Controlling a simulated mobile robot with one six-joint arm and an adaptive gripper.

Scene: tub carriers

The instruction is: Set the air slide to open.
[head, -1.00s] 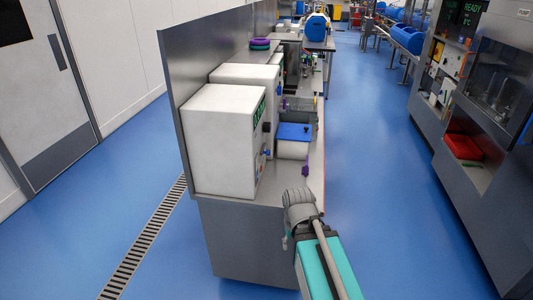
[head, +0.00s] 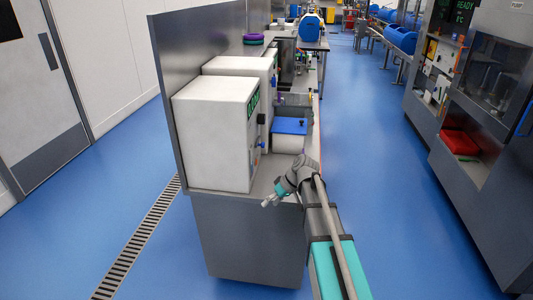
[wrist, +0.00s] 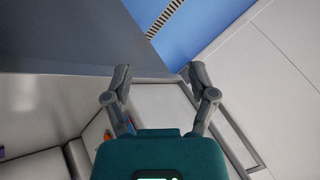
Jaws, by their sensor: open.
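I cannot pick out the air slide for certain in any view. A white cabinet (head: 212,133) stands at the near end of the bench, with a green display (head: 253,103) and small dark, blue and orange fittings on its right-facing front; these are too small to tell apart. A second white cabinet (head: 240,68) stands behind it. My gripper (head: 270,201) is just beyond the near edge of the bench, below and to the right of the near cabinet. In the wrist view my gripper (wrist: 160,73) has its fingers apart with nothing between them.
The steel bench (head: 248,235) has a tall back panel (head: 163,90) on its left. A blue-topped white unit (head: 289,128) stands beyond my wrist. A machine with a red tray (head: 460,142) is at the right, and a door (head: 40,110) at the left.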

